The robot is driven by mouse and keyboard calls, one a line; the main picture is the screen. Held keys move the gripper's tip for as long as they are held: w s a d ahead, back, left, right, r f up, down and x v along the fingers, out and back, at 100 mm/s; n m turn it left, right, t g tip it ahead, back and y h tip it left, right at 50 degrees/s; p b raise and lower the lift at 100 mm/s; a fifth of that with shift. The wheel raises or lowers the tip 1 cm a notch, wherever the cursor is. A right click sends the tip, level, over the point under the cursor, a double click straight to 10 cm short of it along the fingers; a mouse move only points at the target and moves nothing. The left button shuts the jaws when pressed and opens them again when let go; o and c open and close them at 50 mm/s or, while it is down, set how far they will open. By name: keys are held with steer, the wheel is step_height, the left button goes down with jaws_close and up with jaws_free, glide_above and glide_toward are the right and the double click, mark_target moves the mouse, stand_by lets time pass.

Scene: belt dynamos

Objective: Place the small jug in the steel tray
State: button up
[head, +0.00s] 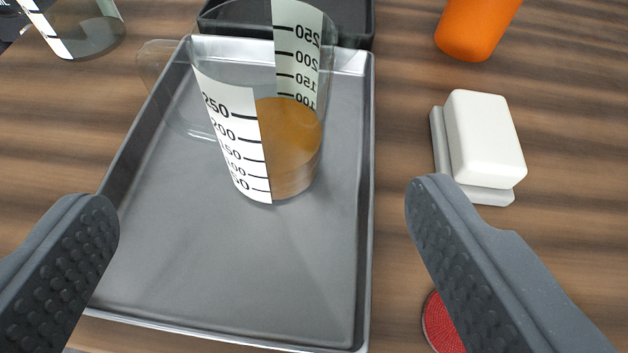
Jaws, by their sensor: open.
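The small jug (290,150) is clear, with a white measuring scale and brown contents. It stands upright inside the steel tray (200,270), toward the tray's far end. Its clear handle points to the left. My gripper (262,205) is open, with one dark grey finger at the left and one at the right of the picture. The fingers are wide apart, nearer to me than the jug, and nothing is held between them.
A white block on a grey base (485,140) and an orange cup (475,28) stand right of the tray. A red round thing (440,322) is partly hidden by the right finger. Another clear measuring vessel (85,30) is at the top left. A black container (350,20) is behind the tray.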

steer(key=shift+s, duration=0.1)
steer(key=w+d+r+y, duration=0.15)
steer(key=d+r, duration=0.25)
steer(key=r, duration=0.6)
steer(key=w+d+r, duration=0.2)
steer(key=d+r, duration=0.2)
steer(key=r, duration=0.6)
steer(key=w+d+r+y, duration=0.15)
steer(key=d+r, duration=0.25)
steer(key=r, duration=0.6)
steer(key=s+d+r+t+h, duration=0.1)
steer(key=s+d+r, duration=0.2)
steer(key=d+r, duration=0.4)
steer(key=s+d+r+m+h, duration=0.1)
steer(key=s+d+r+h, duration=0.1)
steer(key=s+d+r, duration=0.2)
steer(key=s+d+r+t+h, duration=0.1)
steer(key=s+d+r, duration=0.2)
steer(key=d+r, duration=0.7)
steer(key=shift+s+d+t+h, duration=0.3)
steer(key=shift+d, duration=0.3)
